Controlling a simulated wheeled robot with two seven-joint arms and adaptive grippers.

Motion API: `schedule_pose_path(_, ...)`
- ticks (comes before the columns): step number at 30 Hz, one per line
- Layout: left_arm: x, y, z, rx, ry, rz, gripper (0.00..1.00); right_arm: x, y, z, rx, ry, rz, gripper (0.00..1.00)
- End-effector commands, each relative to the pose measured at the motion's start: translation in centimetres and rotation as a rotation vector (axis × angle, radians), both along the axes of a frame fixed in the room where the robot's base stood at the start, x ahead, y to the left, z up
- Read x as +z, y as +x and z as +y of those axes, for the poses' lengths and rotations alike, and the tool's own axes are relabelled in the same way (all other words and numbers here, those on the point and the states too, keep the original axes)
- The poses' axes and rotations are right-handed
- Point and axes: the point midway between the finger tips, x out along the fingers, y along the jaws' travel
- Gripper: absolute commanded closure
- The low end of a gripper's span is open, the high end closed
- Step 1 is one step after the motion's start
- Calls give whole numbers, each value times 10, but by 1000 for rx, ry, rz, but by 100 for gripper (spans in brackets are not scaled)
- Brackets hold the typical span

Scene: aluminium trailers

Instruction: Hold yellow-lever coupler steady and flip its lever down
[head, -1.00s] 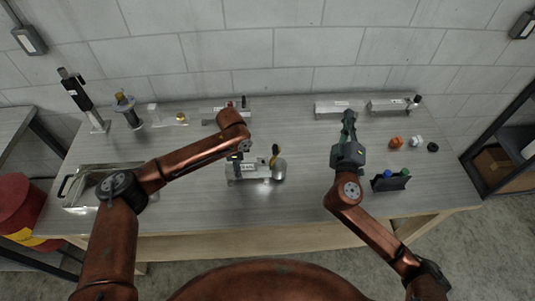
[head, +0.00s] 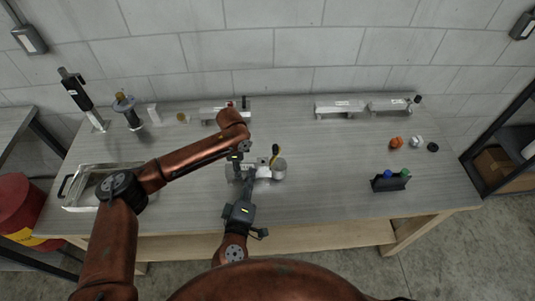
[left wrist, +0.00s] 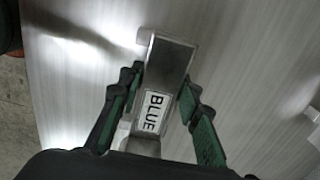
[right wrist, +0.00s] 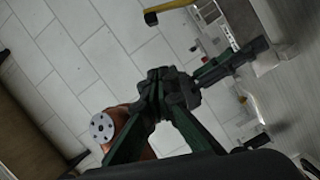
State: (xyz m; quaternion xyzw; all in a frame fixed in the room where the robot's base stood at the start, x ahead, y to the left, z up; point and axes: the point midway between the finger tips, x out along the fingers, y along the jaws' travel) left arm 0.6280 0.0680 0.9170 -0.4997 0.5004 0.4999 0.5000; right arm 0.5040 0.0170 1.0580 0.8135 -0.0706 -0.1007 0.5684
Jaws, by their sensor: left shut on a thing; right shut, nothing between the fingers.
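The silver coupler (head: 264,171) lies on the middle of the bench, its round end to the right. Its yellow lever (head: 275,151) stands up; it also shows in the right wrist view (right wrist: 172,7). My left gripper (head: 238,165) is shut on the coupler's bar, whose BLUE label (left wrist: 153,110) shows between the fingers in the left wrist view. My right gripper (head: 249,172) is shut and empty in front of the coupler, near the left gripper. In the right wrist view its closed fingertips (right wrist: 157,76) are apart from the lever. The arms partly hide the coupler's left part.
Other silver couplers stand at the back left (head: 220,114), back middle (head: 338,108) and back right (head: 388,106). A metal tray (head: 80,206) is at the left. A small black holder (head: 390,183) and orange knob (head: 396,142) are at the right.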

Motion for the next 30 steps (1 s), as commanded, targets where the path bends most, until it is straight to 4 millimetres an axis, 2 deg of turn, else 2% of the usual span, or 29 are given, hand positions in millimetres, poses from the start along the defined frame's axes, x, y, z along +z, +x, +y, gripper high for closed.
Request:
schedule_pose_path(7, 0, 0, 0, 0, 1, -1, 100, 0, 4, -1, 0, 0, -1, 100)
schedule_pose_path(11, 0, 0, 0, 0, 0, -1, 100, -1, 17, -5, -2, -2, -2, 100)
schedule_pose_path(24, 0, 0, -1, 0, 0, -1, 100, -7, 101, -25, -2, -3, -3, 100)
schedule_pose_path(30, 0, 0, -1, 0, 0, -1, 100, -19, 98, -53, -2, -1, 0, 100)
